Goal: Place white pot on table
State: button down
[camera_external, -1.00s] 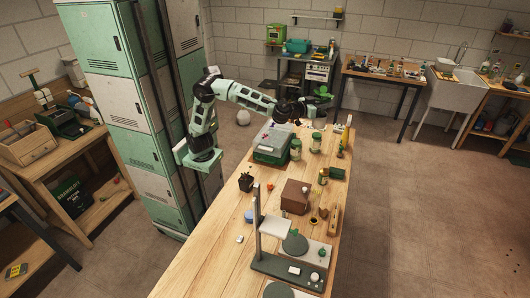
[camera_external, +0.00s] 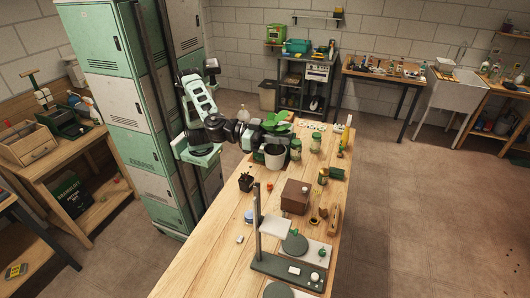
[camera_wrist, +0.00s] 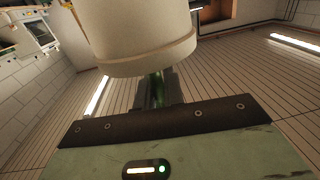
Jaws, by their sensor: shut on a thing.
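The white pot (camera_external: 275,158) with a leafy green plant (camera_external: 277,123) is upright over the wooden table (camera_external: 213,251), left of the glass jars. My gripper (camera_external: 260,142) reaches in from the left, shut on the plant's stem just above the pot's rim. In the wrist view the white pot (camera_wrist: 138,35) fills the top, shown upside down, with green stem between the fingers (camera_wrist: 158,92). The pot and arm hide most of a grey-green box behind them. I cannot tell whether the pot's base touches anything.
Two glass jars (camera_external: 316,142) stand right of the pot. A brown box (camera_external: 295,196) and a small black pot (camera_external: 246,182) are nearer the front. A stand with a green base (camera_external: 287,271) occupies the front right. The table's front left is mostly clear.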

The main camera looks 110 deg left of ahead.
jog(key=s+d+r+m+g+h+p, duration=0.1)
jog(key=s+d+r+m+h+p, duration=0.15)
jog(key=s+d+h, duration=0.4)
jog(key=s+d+r+m+h+p, duration=0.1)
jog(key=s+d+r+m+h, duration=0.2)
jog(key=d, duration=0.6)
jog(key=w+d+f+y+b, duration=0.1)
jog(key=d+f+b, duration=0.25)
jog(key=f, duration=0.75)
jog(key=w+d+f+y+b, duration=0.15)
jog(key=d+f, duration=0.35)
jog(key=f, duration=0.6)
notch_tip(320, 180, down, 28)
jog(key=s+h+b, duration=0.1)
jog(key=s+b, duration=0.1)
jog(key=b, duration=0.1)
jog(key=shift+s+f+h, duration=0.15)
jog(key=shift+f+h, duration=0.1)
jog(key=shift+h, duration=0.05)
jog(key=shift+d, duration=0.1)
jog(key=shift+f, duration=0.2)
jog(key=c, duration=1.8)
grip_release()
jog(key=shift+c, duration=0.2)
jog(key=o, duration=0.3)
jog(key=shift+o, duration=0.2)
